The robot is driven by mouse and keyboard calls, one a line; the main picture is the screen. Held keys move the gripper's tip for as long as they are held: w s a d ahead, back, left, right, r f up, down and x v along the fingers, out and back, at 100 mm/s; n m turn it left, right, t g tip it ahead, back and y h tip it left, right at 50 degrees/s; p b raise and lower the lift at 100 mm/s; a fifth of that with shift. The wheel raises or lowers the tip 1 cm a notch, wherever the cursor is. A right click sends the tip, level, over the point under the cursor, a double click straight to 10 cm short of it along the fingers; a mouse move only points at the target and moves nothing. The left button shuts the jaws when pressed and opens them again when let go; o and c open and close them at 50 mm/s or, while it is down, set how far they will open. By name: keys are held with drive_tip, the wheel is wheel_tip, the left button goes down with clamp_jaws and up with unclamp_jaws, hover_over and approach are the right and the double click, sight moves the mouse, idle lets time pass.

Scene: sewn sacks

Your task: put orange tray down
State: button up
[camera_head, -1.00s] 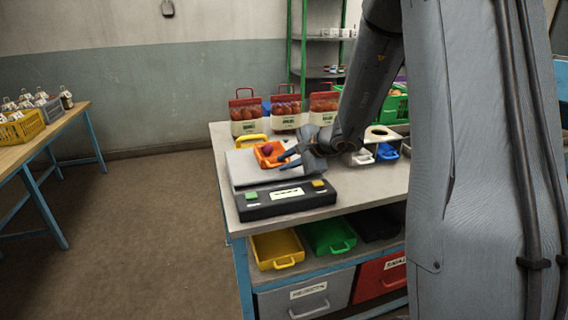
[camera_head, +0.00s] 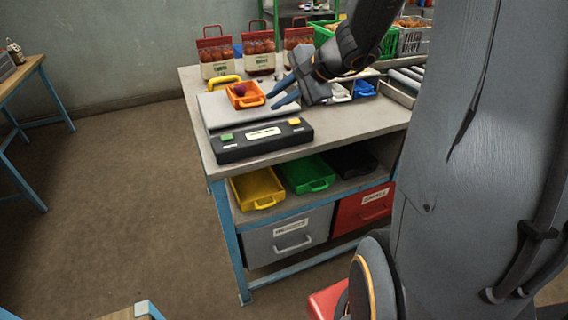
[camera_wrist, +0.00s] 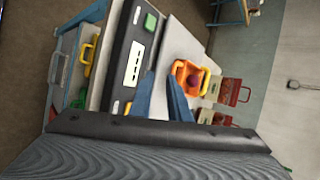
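The orange tray (camera_head: 238,103) rests on the grey plate (camera_head: 212,115) of the scale on the workbench, with a dark reddish-purple round item (camera_head: 240,90) in it. In the wrist view the tray (camera_wrist: 178,82) lies beyond and to the right of my blue fingertips. My gripper (camera_head: 271,101) is just right of the tray's handle side in the head view. Its two fingers stand apart with nothing between them, also in the wrist view (camera_wrist: 161,76). They look clear of the tray, though the gap is small.
The scale's black front panel (camera_head: 236,150) lies at the near edge. A yellow tray (camera_head: 224,80) and red-topped produce bags (camera_head: 258,52) stand behind. Yellow (camera_head: 258,187) and green (camera_head: 307,173) trays sit on the lower shelf. Floor at left is clear.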

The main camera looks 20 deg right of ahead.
drive_tip(key=s+a+f+n+g+h, duration=0.2)
drive_tip(key=s+f+n, duration=0.3)
drive_tip(key=s, duration=0.5)
drive_tip(key=s+a+f+n+g+h, duration=0.3)
drive_tip(key=s+a+f+n+g, duration=0.1)
drive_tip(key=s+n, duration=0.6)
drive_tip(key=shift+s+a+f+g, duration=0.25)
drive_tip(key=shift+a+f+g, duration=0.25)
drive_tip(key=shift+f, duration=0.75)
drive_tip(key=shift+d, duration=0.1)
